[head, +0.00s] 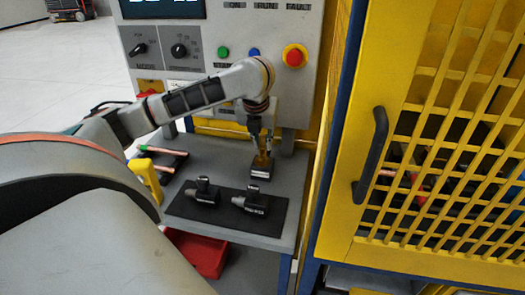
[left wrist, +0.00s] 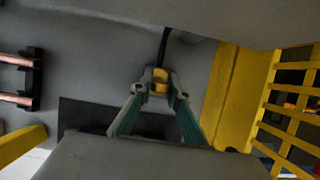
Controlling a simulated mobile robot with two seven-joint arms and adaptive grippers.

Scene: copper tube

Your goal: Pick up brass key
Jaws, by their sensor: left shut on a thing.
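The brass key (left wrist: 160,82) shows as a small yellow-gold piece between the fingertips of my left gripper (left wrist: 158,92) in the left wrist view. In the head view my left gripper (head: 263,150) points down over the grey table, and the brass key (head: 262,161) shows at its tips. The gripper is shut on the key. A small dark block with a light front face (head: 261,172) is directly below the key. I cannot tell whether the key touches it. My right gripper is in neither view.
Two dark tools (head: 250,203) lie on a black mat (head: 225,218) in front of the gripper. Copper tubes (head: 160,152) rest in a holder at the left, near a yellow object (head: 146,172). A control panel (head: 225,50) stands behind. A yellow mesh door (head: 430,130) bounds the right.

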